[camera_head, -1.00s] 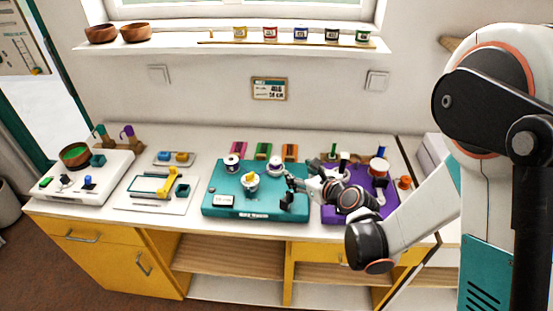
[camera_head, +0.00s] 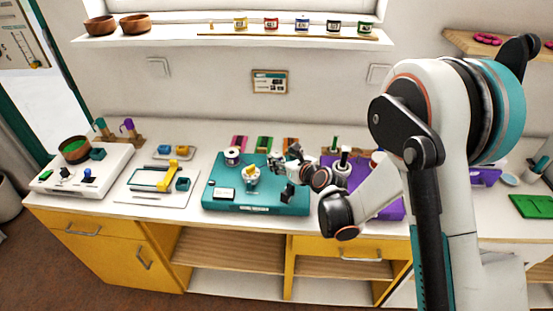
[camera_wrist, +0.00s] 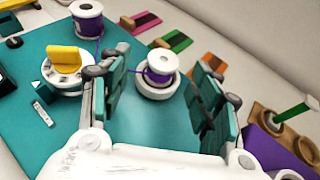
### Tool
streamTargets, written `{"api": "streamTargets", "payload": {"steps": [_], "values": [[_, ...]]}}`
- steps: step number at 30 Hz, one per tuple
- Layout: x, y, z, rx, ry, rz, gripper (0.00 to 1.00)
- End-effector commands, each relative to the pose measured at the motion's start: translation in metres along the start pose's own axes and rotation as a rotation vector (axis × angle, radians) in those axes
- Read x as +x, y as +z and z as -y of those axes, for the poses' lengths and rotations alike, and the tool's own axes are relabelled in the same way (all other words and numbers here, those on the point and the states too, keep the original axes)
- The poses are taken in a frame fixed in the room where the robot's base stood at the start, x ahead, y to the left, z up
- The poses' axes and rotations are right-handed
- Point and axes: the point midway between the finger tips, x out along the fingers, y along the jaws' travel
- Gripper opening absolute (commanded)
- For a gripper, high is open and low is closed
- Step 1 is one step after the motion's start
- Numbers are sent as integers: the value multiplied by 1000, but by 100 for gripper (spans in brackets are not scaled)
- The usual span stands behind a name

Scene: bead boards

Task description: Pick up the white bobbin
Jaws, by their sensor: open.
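In the wrist view a white bobbin (camera_wrist: 162,64) wound with purple thread stands upright on a round white base on the teal board (camera_wrist: 150,128). My gripper (camera_wrist: 158,80) is open, with one teal-padded finger on each side of this bobbin in the picture and gaps between. I cannot tell whether the fingertips are down at its height. A second white bobbin (camera_wrist: 87,17) with purple thread stands farther left; it also shows in the head view (camera_head: 232,157). In the head view my gripper (camera_head: 282,168) is over the back right of the teal board and hides the nearer bobbin.
A white dial with a yellow knob (camera_wrist: 64,60) stands left of my gripper on the board. Pink, green and orange cards (camera_wrist: 175,41) lie behind. A purple board (camera_head: 355,178) with pegs stands at the right, partly hidden by my arm.

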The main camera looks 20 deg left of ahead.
Motion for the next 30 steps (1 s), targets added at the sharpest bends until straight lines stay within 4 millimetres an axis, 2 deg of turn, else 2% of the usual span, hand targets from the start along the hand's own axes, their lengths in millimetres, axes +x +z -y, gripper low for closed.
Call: {"api": "streamTargets", "payload": {"steps": [7,14,15,20,30], "values": [[36,-2,4,1,0,1,58],[39,0,4,1,0,1,58],[39,0,4,1,0,1,55],[39,0,4,0,0,1,21],[39,0,4,0,0,0,20]]}}
